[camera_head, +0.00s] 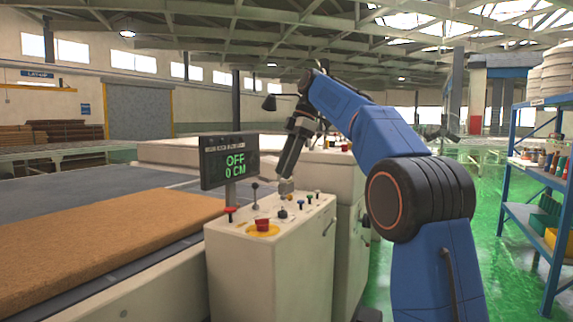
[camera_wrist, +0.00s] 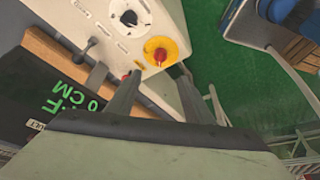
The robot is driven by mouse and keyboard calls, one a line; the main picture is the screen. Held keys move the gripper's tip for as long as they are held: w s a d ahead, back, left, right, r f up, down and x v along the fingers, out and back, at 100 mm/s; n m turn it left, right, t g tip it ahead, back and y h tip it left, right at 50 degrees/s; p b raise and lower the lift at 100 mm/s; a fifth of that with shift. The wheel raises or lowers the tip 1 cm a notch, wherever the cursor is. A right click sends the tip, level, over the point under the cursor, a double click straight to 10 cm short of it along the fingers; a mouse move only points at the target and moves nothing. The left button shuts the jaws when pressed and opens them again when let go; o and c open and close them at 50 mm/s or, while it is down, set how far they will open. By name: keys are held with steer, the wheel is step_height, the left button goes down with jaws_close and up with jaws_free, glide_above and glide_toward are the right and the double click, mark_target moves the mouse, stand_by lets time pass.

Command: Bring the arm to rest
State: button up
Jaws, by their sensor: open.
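My blue arm rises at the right of the head view and bends over at the top. From there its dark wrist hangs down to my gripper (camera_head: 286,176), just above the control panel (camera_head: 300,212). In the wrist view, the fingers of my gripper (camera_wrist: 157,73) are apart with nothing held between them. A red button on a yellow disc (camera_wrist: 160,51) shows just beyond the fingertips. I cannot tell whether the tips touch anything on the panel.
A display (camera_head: 230,162) reading "OFF 0 CM" stands by the panel's levers and knobs. A brown mattress slab (camera_head: 110,240) lies on the conveyor (camera_head: 60,196) at left. A blue shelf rack (camera_head: 524,215) stands at right. Green floor (camera_head: 498,262) is clear between rack and arm.

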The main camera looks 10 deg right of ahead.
steer(key=shift+d+r, duration=0.2)
steer(key=shift+r, duration=0.2)
steer(key=s+d+f+m+t+h, duration=0.15)
steer(key=s+f+m, duration=0.35)
steer(key=s, duration=0.5)
steer(key=s+d+f+m+t+h, duration=0.1)
steer(key=s+d+f+m, duration=0.3)
steer(key=s, duration=0.6)
steer(key=s+d+f+m+t+h, duration=0.1)
steer(key=s+f+m, duration=0.4)
steer(key=s+f, duration=0.6)
steer(key=s+d+f+m+t+h, duration=0.1)
steer(key=s+d+f+m, duration=0.2)
steer(key=s+f, duration=0.8)
step_height(320, 180, down, 5)
steer(key=shift+s+d+m+t, duration=0.3)
steer(key=shift+s+m+t, duration=0.1)
steer(key=shift+m, duration=0.5)
